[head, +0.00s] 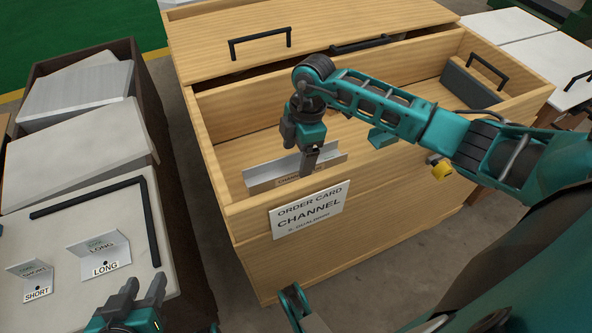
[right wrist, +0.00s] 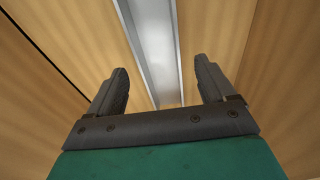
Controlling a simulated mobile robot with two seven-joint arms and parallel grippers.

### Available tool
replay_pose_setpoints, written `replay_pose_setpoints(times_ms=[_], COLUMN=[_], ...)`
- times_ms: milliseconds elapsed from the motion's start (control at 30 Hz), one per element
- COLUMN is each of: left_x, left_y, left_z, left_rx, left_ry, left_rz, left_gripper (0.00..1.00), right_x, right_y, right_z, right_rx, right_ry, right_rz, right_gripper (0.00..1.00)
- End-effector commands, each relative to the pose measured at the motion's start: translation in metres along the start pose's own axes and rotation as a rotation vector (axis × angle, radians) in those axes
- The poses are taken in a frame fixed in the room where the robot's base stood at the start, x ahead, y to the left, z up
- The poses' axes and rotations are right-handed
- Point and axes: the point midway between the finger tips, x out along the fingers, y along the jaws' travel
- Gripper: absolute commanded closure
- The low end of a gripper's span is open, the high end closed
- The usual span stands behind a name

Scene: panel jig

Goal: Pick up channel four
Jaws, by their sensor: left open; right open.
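A light grey metal channel (head: 262,175) lies near the front wall inside the open wooden drawer (head: 222,150). Its front label begins with "CHANNEL", but the rest is hidden or too small to read. My right gripper (head: 309,168) points down at the channel in the head view, covering part of it. In the right wrist view, the channel (right wrist: 153,45) runs between the two open fingers of my right gripper (right wrist: 164,85), with a gap on each side. My left gripper (head: 142,292) is open and empty at the lower left, near the white worktop.
An order card (head: 310,212) reading "CHANNEL" is on the drawer front. A dark grey block (head: 470,85) stands at the drawer's back right. Brackets marked SHORT (head: 37,283) and LONG (head: 103,262) stand on the white worktop (head: 60,240), beside a black L-shaped rail (head: 152,220).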

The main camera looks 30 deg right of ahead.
Motion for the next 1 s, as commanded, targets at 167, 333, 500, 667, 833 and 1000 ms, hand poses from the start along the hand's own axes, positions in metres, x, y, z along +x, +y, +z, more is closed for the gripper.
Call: replay_pose_setpoints(times_ms=[167, 333, 500, 667, 833, 1000], left_x=[0.0034, 0.0024, 0.0026, 0.0027, 0.0030, 0.0037], left_y=[0.0032, 0.0034, 0.0029, 0.0017, 0.0005, 0.0000], left_z=[0.0020, -0.0021, -0.0032, -0.0035, -0.0028, -0.0009], left_rx=[0.001, 0.002, 0.002, 0.002, 0.002, 0.002], left_ry=[-0.002, 0.005, 0.008, 0.009, 0.008, 0.004], left_rz=[0.009, 0.010, 0.009, 0.007, 0.004, 0.003], left_gripper=[0.57, 0.57, 0.57, 0.57, 0.57, 0.57], right_x=[0.0197, 0.0184, 0.0182, 0.0181, 0.0181, 0.0180], right_y=[-0.0002, -0.0001, -0.0001, -0.0001, -0.0001, -0.0001], right_z=[0.0005, 0.0003, 0.0004, 0.0004, 0.0005, 0.0005], right_rx=[0.001, 0.001, 0.001, 0.001, 0.001, 0.001], right_ry=[0.000, 0.000, 0.000, 0.000, 0.000, 0.000], right_rz=[0.000, 0.001, 0.001, 0.001, 0.001, 0.001], right_gripper=[0.17, 0.17, 0.32, 0.48, 0.64, 0.80])
